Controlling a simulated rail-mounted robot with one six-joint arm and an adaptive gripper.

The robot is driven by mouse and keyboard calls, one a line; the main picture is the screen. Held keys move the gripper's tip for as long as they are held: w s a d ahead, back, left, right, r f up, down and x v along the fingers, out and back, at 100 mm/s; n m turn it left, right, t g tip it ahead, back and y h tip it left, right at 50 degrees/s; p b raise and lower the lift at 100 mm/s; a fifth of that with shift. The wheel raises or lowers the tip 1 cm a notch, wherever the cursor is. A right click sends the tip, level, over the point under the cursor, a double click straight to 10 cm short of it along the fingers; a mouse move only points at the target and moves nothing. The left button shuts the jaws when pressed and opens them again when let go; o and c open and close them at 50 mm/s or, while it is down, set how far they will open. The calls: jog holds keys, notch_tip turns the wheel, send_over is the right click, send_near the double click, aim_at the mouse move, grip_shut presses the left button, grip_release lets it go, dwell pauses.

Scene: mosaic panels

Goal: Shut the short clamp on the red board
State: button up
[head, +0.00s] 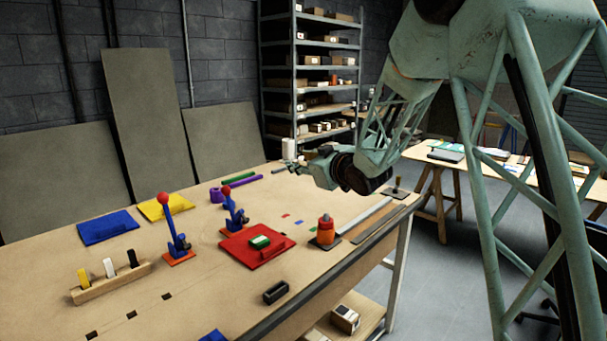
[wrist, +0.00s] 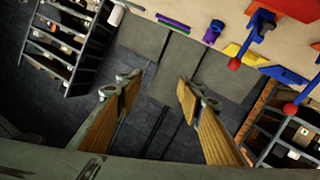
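The red board (head: 236,248) lies flat on the workbench with a green block (head: 260,241) on it. A blue clamp (head: 236,215) with a red knob stands at the board's back-left edge, its handle raised. A second blue clamp (head: 177,243) with a red knob stands further left on a small orange-red base, also with its handle up; it looks taller. In the wrist view, the red board (wrist: 295,8) and the nearer clamp (wrist: 262,25) show at top right. My gripper (head: 279,169) is over the bench's far edge, apart from both clamps. Its fingers (wrist: 158,90) are spread and empty.
A blue panel (head: 107,227) and a yellow panel (head: 165,206) lie behind the clamps. An orange-topped bottle-like item (head: 325,230) stands right of the red board. A wooden rack (head: 110,282) is at front left. Shelves (head: 312,75) stand behind the bench.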

jog(key=s+d+r+m+h, duration=0.3)
jog(key=s+d+r+h, duration=0.25)
jog(key=s+d, duration=0.6)
jog(key=s+d+r+m+g+h, duration=0.15)
jog(key=s+d, duration=0.25)
jog(key=s, duration=0.5)
jog(key=s+d+m+g+h, duration=0.1)
jog(key=s+d+m+g, duration=0.1)
jog(key=s+d, duration=0.45)
jog(key=s+f+m+g, duration=0.1)
jog(key=s+f+g, duration=0.2)
jog(key=s, duration=1.9)
jog(key=s+f+m+g, duration=0.2)
jog(key=s+f+g, duration=0.1)
jog(key=s, duration=2)
jog(key=shift+f, duration=0.7)
jog(key=shift+w, duration=0.15)
jog(key=shift+c, duration=0.2)
